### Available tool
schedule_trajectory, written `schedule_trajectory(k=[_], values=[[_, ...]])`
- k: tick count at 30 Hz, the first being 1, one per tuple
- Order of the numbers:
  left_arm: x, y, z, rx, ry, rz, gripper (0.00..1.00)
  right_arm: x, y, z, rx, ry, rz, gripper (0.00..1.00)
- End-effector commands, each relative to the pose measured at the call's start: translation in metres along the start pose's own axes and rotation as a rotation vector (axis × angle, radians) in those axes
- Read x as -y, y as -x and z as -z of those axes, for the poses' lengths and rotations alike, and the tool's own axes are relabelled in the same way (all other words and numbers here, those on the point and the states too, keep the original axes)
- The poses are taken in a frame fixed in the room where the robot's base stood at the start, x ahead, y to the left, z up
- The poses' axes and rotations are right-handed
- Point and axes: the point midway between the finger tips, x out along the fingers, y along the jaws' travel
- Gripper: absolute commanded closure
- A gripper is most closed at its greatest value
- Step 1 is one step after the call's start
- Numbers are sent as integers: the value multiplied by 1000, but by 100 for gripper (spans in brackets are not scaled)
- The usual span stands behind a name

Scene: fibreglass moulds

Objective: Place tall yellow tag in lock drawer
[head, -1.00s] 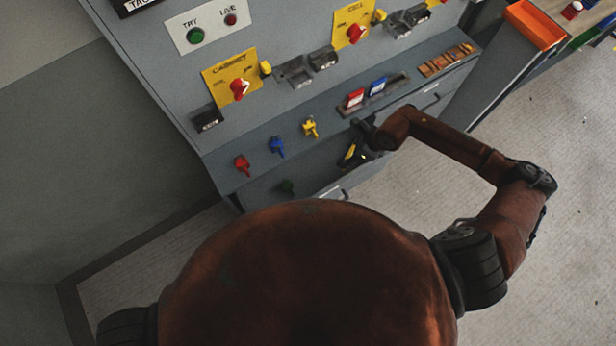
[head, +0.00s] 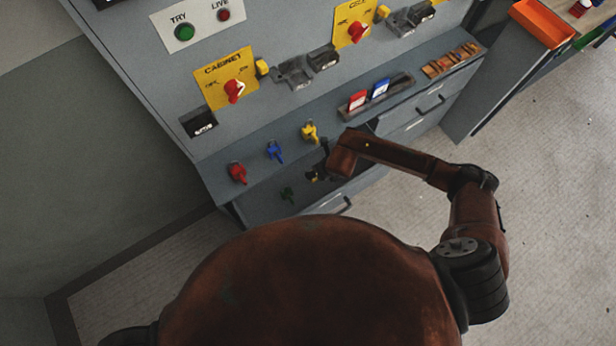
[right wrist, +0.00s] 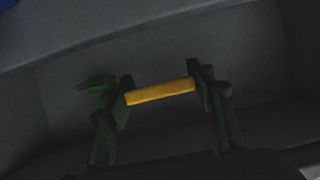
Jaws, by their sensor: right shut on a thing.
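My right gripper (head: 318,174) is over the open drawer (head: 332,206) below the panel's ledge, partly hidden by my own arm in the head view. In the right wrist view my right gripper (right wrist: 162,88) is shut on the yellow tag (right wrist: 160,91), held crosswise between the two fingers. The drawer's dark interior (right wrist: 150,60) surrounds them there. Whether the tag touches the drawer floor I cannot tell. A green key-like piece (right wrist: 98,85) is in the drawer, just left of the fingers; it also shows in the head view (head: 288,195). My left gripper is out of view.
Red (head: 237,173), blue (head: 275,150) and yellow (head: 310,132) key-like pieces hang on the ledge above the drawer. A rack (head: 376,96) with red and blue tags is to their right. A closed drawer (head: 425,105) is farther right. The floor at right is clear.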

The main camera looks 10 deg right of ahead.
Motion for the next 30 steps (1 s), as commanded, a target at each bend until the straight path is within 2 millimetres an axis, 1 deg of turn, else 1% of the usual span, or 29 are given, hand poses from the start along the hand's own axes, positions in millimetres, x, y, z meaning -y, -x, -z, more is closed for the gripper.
schedule_trajectory(k=[1,3,6,13,15,19,21,30], values=[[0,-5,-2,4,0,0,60,-8,-14,2,-5,-1,-2,67],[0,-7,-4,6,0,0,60,-14,-26,2,-5,-2,0,67],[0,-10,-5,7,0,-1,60,-21,-37,2,-5,-2,0,67],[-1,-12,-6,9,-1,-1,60,-29,-48,1,-3,-1,0,67],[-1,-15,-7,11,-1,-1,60,-34,-57,2,-5,0,0,67],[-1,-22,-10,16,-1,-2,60,-32,-77,12,-6,-1,1,67],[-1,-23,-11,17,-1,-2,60,-32,-81,13,-4,-1,1,67],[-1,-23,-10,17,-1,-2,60,-32,-82,13,-4,-1,1,67]])
